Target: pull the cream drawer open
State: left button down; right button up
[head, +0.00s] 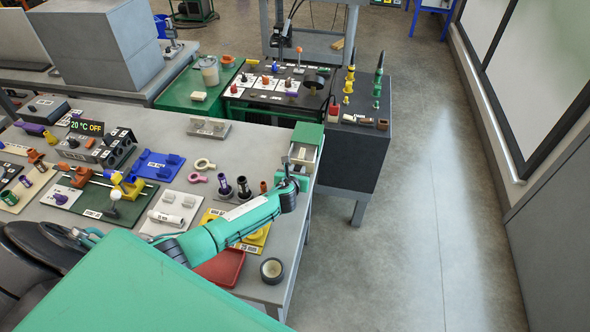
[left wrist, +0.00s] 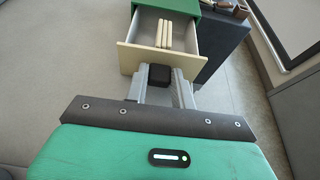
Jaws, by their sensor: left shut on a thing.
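The cream drawer (left wrist: 140,58) is pulled out of its green cabinet (left wrist: 198,10), and its inside shows. Several cream strips (left wrist: 164,34) lie inside it. In the head view the drawer (head: 301,154) and the green-topped cabinet (head: 308,133) stand at the table's right edge. My left gripper (left wrist: 160,80) is shut on the black handle (left wrist: 159,74) at the middle of the drawer front. In the head view this gripper (head: 289,175) is at the near side of the drawer, and the handle is hidden. My right gripper is not in view.
The table left of the drawer holds several parts, including a blue tray (head: 158,165) and a grey block (head: 208,127). A red tray (head: 222,266) and a tape roll (head: 272,270) lie near my left arm. A dark cabinet (head: 350,155) stands behind. The floor at right is clear.

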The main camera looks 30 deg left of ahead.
pick_arm(q)
jog(key=shift+s+d+r, duration=0.1)
jog(key=shift+s+r, duration=0.15)
jog(key=shift+s, duration=0.05)
jog(key=shift+w+f, duration=0.25)
jog(key=shift+w, duration=0.05)
jog(key=c, duration=1.4)
grip_release()
jog(key=shift+c, duration=0.2)
jog(key=shift+o, duration=1.4)
jog(key=shift+s, duration=0.4)
jog(key=b+v, duration=0.1)
jog(key=v, duration=1.1)
jog(key=shift+d+b, duration=0.1)
jog(key=shift+b, duration=0.2)
jog(key=shift+s+d+r, duration=0.15)
jog(key=shift+s+r, duration=0.2)
jog(key=shift+s, duration=0.2)
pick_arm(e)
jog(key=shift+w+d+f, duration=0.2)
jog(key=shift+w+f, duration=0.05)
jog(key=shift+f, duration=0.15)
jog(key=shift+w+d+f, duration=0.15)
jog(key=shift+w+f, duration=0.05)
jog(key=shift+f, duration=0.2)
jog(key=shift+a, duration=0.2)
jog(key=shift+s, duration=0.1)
